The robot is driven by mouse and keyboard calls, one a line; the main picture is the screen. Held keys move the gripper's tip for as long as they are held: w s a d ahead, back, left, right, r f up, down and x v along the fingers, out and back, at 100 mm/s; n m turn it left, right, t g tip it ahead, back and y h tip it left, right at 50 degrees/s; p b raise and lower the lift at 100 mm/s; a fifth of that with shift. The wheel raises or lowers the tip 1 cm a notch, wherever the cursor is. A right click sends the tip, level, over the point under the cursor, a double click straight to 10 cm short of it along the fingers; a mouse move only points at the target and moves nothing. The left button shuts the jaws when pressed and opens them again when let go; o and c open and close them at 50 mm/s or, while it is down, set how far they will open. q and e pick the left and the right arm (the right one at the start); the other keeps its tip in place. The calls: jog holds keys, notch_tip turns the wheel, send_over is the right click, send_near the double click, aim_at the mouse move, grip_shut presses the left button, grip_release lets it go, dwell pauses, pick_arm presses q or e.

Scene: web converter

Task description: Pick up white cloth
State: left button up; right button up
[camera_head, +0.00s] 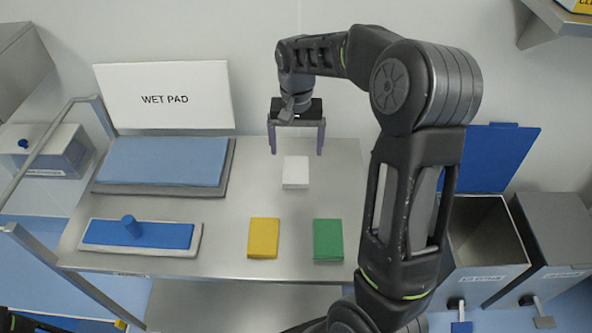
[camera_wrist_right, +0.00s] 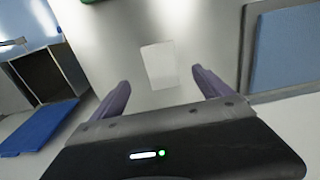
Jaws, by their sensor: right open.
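The white cloth (camera_head: 295,172) is a small folded rectangle lying flat on the steel table (camera_head: 200,245), towards its back edge. My right gripper (camera_head: 297,150) is open and empty, its fingers pointing down just behind the cloth in the head view. In the right wrist view the cloth (camera_wrist_right: 159,66) lies beyond and between the two spread fingers (camera_wrist_right: 165,82), not touching them. My left gripper does not show clearly; only a dark arm part is at the lower left of the head view.
A yellow cloth (camera_head: 264,238) and a green cloth (camera_head: 328,240) lie nearer the front. A blue wet pad (camera_head: 163,161) in a tray and a blue mop pad (camera_head: 160,235) are on the left.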

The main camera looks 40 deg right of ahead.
aim_at(296, 169)
jog(key=shift+w+d+f, duration=0.15)
jog(key=shift+w+f, duration=0.1)
jog(key=shift+f, duration=0.4)
jog(key=shift+w+d, duration=0.15)
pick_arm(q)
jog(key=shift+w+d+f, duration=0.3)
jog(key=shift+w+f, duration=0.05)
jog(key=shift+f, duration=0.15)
pick_arm(e)
jog(key=shift+r, duration=0.1)
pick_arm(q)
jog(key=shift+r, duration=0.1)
pick_arm(e)
jog(key=shift+f, duration=1.3)
notch_tip(296, 169, down, 5)
jog(key=shift+f+p, duration=0.1)
jog(key=shift+p, duration=0.35)
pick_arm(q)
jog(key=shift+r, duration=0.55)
pick_arm(e)
jog(key=shift+c, duration=0.3)
